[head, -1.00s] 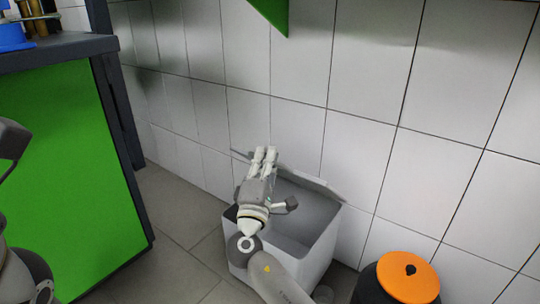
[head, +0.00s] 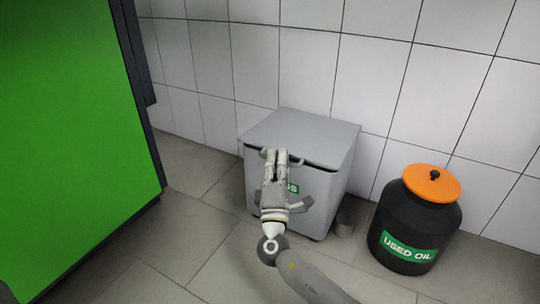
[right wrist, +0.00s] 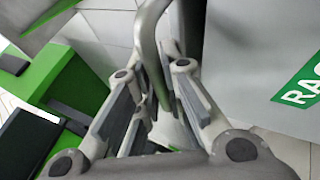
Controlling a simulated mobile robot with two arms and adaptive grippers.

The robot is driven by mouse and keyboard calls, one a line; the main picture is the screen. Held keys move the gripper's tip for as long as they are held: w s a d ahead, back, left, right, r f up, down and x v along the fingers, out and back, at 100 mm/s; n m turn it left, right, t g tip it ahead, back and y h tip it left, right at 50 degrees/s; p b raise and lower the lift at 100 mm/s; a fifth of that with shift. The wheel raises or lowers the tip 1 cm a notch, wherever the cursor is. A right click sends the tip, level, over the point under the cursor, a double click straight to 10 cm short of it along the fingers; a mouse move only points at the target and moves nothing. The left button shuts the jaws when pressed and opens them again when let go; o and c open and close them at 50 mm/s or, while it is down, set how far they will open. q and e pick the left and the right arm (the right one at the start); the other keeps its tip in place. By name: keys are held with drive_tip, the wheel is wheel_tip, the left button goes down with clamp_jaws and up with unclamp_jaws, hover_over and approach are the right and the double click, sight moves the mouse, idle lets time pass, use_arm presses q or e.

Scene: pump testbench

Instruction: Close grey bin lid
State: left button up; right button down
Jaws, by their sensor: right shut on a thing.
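The grey bin (head: 325,195) stands on the floor against the tiled wall. Its flat grey lid (head: 305,132) lies over the top, with a narrow dark gap under its front edge. My right gripper (head: 274,156) is at that front edge. It is shut on the lid's curved grey handle (head: 297,162), which also shows as a bar (right wrist: 148,40) passing between the fingers (right wrist: 158,105) in the right wrist view. The gripper and forearm hide part of the bin's front and its green label (head: 292,188). My left gripper is not in view.
A black used oil drum (head: 405,225) with an orange lid stands right of the bin. A small grey cylinder (head: 346,222) is between them. A green-panelled bench (head: 70,130) is at the left. Grey floor is free in front.

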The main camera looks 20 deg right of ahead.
drive_tip(key=shift+s+a+f+n+t+b, duration=0.15)
drive_tip(key=shift+f+t+b, duration=0.1)
drive_tip(key=shift+f, duration=0.3)
drive_tip(key=shift+w+a+f+n+t+b, duration=0.15)
drive_tip(key=shift+f+t, duration=0.1)
drive_tip(key=shift+f, duration=0.3)
drive_tip(key=shift+s+f, duration=0.15)
drive_tip(key=c, duration=1.8)
unclamp_jaws()
drive_tip(key=shift+d, duration=0.15)
wheel_tip(320, 180, up, 10)
drive_tip(key=shift+r, duration=0.1)
